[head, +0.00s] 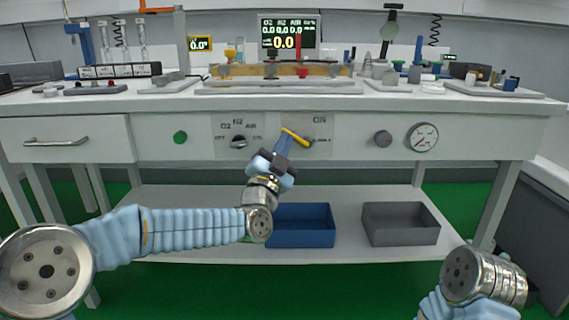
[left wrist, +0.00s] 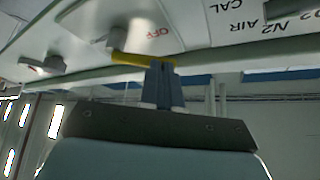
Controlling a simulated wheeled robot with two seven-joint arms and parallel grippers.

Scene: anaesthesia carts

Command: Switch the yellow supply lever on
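The yellow lever (head: 296,137) is on a light plate on the white front panel, below the green ON label (head: 320,118). It slants, with its left end higher than its right. My left gripper (head: 284,143) is at the lever's left part, coming from below. In the left wrist view the lever (left wrist: 138,59) crosses just beyond the tips of my left gripper (left wrist: 162,66). The fingers look closed together, and the tips seem to touch the lever. A red OFF label (left wrist: 158,33) shows beside it. My right gripper is out of view; only part of that arm shows.
Left of the lever is a black selector knob (head: 239,142) and a green button (head: 180,137). To the right are a grey knob (head: 383,138) and a gauge (head: 422,137). A blue bin (head: 303,240) and a grey bin (head: 401,235) stand on the lower shelf.

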